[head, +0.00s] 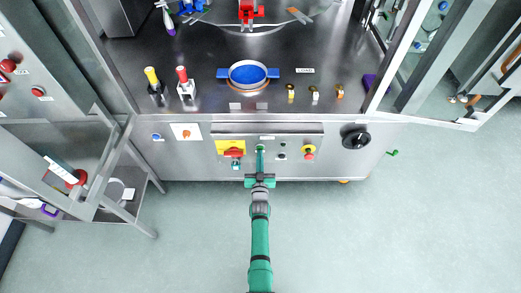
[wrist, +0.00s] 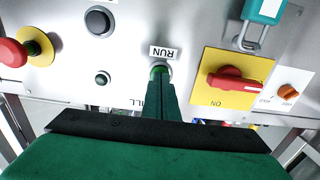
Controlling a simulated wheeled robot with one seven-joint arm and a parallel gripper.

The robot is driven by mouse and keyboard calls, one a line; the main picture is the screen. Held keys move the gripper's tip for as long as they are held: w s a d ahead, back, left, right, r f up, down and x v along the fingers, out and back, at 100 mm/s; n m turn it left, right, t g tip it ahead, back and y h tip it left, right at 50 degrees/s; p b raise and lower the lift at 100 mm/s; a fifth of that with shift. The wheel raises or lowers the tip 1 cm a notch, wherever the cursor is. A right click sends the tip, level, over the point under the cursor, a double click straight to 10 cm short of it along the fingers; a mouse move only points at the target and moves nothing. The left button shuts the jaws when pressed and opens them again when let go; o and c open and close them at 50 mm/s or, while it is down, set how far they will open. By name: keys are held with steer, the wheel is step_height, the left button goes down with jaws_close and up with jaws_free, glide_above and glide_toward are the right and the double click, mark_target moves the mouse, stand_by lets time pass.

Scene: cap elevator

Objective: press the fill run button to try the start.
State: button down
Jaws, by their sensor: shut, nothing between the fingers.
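The fill run button is a green round button under a RUN label (wrist: 165,52) on the steel front panel. Its green rim (wrist: 162,67) shows just past my fingertips in the wrist view, and most of it is hidden behind them. My gripper (wrist: 161,80) is shut and empty, with its green fingers pointing straight at the button. In the head view my gripper (head: 260,153) reaches the panel at the button (head: 260,147). I cannot tell whether the fingertips touch it or whether it is pressed in.
Beside the button are a red switch on a yellow plate (wrist: 232,84) with a padlock (wrist: 262,20), dark buttons (wrist: 98,21), and a red emergency stop (wrist: 14,52). A black rotary knob (head: 355,137) sits further right in the head view. The floor around my arm is clear.

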steer(key=shift+w, duration=0.5)
stand_by(0.4)
steer(key=shift+s, duration=2.75)
steer(key=s+r+g, duration=0.1)
steer(key=s+r, duration=0.1)
steer(key=s, duration=1.3)
steer(key=s+r, duration=0.2)
steer(key=s, duration=1.3)
steer(key=s+r+g, duration=0.1)
steer(key=s+r, duration=1.6)
steer(key=r, duration=0.2)
steer(key=shift+r+g, duration=0.2)
steer(key=shift+g, duration=0.1)
